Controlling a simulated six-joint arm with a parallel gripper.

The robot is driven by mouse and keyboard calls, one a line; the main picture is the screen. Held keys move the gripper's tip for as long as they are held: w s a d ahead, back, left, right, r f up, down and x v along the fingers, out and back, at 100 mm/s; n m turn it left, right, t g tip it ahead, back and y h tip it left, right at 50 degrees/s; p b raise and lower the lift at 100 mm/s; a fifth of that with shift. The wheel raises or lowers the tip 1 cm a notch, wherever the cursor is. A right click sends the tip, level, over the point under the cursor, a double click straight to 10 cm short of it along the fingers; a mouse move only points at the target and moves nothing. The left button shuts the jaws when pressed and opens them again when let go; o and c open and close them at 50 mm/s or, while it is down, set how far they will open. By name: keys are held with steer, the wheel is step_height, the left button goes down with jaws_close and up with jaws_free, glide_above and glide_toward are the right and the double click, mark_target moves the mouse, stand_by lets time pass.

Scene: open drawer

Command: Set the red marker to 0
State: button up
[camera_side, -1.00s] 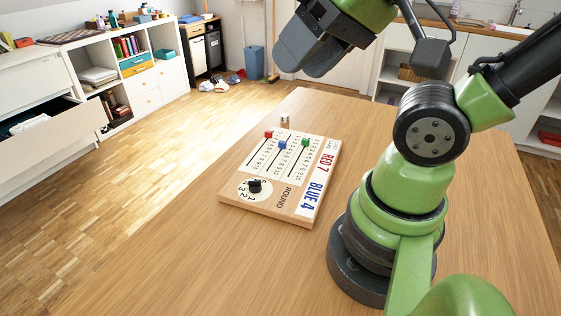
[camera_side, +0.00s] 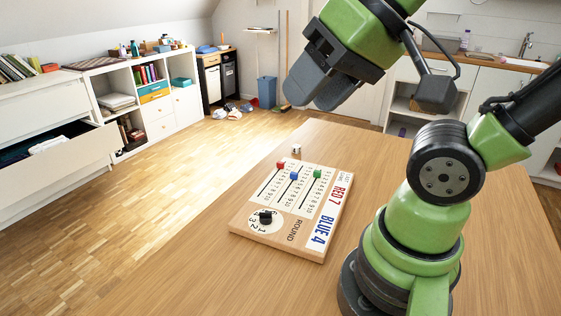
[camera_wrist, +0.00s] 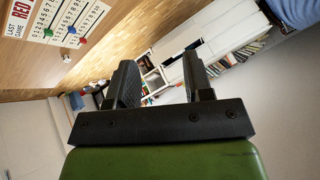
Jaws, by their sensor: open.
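The wooden score board (camera_side: 237,226) lies flat on the table, with three numbered columns and the printed words RED 7, BLUE 4 and ROUND. The red marker (camera_side: 280,165) sits near the far end of its column, beside the blue marker (camera_side: 294,176) and green marker (camera_side: 317,174). The wrist view shows the red marker (camera_wrist: 66,57) at upper left; its exact number is too small to read. My gripper (camera_side: 309,100) is open and empty, high above the far side of the board and touching nothing. Its fingers (camera_wrist: 158,68) point away from the board in the wrist view.
A black knob (camera_side: 265,217) stands on a round numbered dial at the board's near left. A small white die (camera_side: 296,149) lies beyond the board. The wooden table (camera_side: 190,270) is otherwise clear around it. An open drawer (camera_side: 60,160) is at the far left, off the table.

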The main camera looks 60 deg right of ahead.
steer(key=w+d+m+g+h, duration=0.1)
steer(key=w+d+m+g, duration=0.2)
steer(key=w, duration=0.4)
steer(key=m+g+h, duration=0.1)
steer(key=m+g, duration=0.3)
steer(key=m, duration=0.6)
glide_above(280, 162)
step_height(280, 162, down, 19)
step_height(280, 162, down, 10)
steer(key=shift+r, duration=0.1)
jaws_close()
steer(key=shift+d, duration=0.2)
